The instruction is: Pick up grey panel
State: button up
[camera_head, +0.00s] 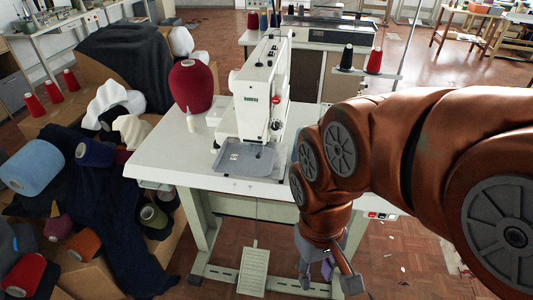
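A flat grey panel (245,158) lies on the white table (180,155) of the buttonhole machine, at the front edge below the machine head. The white sewing machine (262,90) stands at the back of the panel. My gripper (329,284) hangs in front of and below the table edge, to the right of the panel and apart from it. Its two fingers are spread, so it looks open. A small purple patch shows between the fingers; I cannot tell what it is.
A dark red yarn cone (191,87) and a small white bottle (191,120) stand on the table left of the machine. Cloth and several yarn cones (33,168) fill boxes at left. A foot pedal (254,270) is below. Thread spools (375,61) stand at the back right.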

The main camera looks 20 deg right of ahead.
aim_at(232, 158)
jog(key=u, duration=0.5)
jog(key=k, duration=0.65)
jog(key=u, duration=0.65)
jog(key=i, duration=1.5)
jog(key=z, duration=0.8)
